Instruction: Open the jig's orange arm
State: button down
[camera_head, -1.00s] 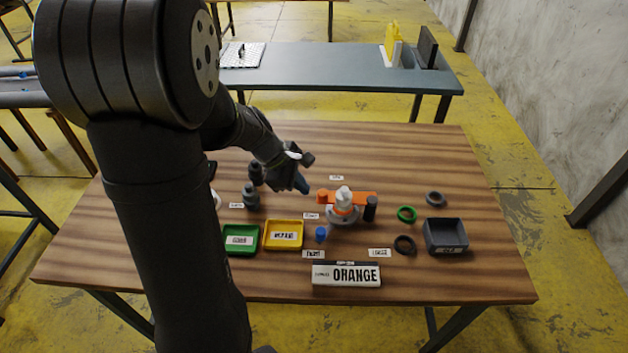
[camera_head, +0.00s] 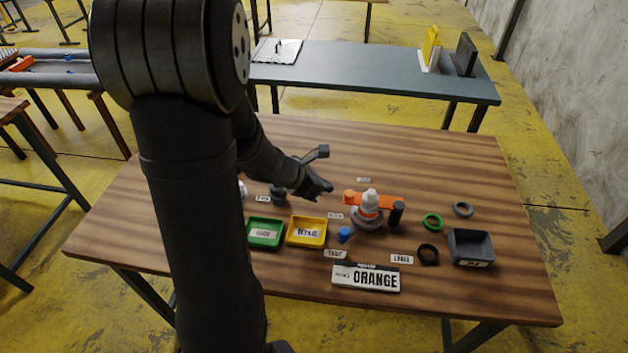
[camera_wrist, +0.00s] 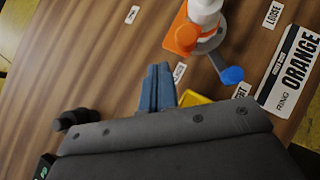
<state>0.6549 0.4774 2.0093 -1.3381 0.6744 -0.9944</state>
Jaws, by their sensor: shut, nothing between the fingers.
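The jig (camera_head: 367,217) stands on the wooden table with a grey round base and a white nozzle-like part (camera_head: 370,197) upright in it. Its orange arm (camera_head: 385,201) lies across the jig, with an orange end at the left and a black post (camera_head: 396,213) at the right. In the wrist view the orange arm's rounded end (camera_wrist: 186,38) and the white part (camera_wrist: 204,12) are near the top. My gripper (camera_head: 328,188) is shut and empty, left of the orange end and apart from it. Its closed blue-grey fingers also show in the wrist view (camera_wrist: 158,72).
Green (camera_head: 265,219) and yellow (camera_head: 322,219) trays stand at left. A grey bin (camera_head: 472,232), several rings and an ORANGE sign (camera_head: 366,264) stand at right and front.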

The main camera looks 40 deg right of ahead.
jog(key=d, duration=0.2)
jog(key=d+f, duration=0.1)
jog(key=d, duration=0.2)
jog(key=shift+s+d+f, duration=0.25)
jog(key=shift+s+d, duration=0.05)
dwell(1.4)
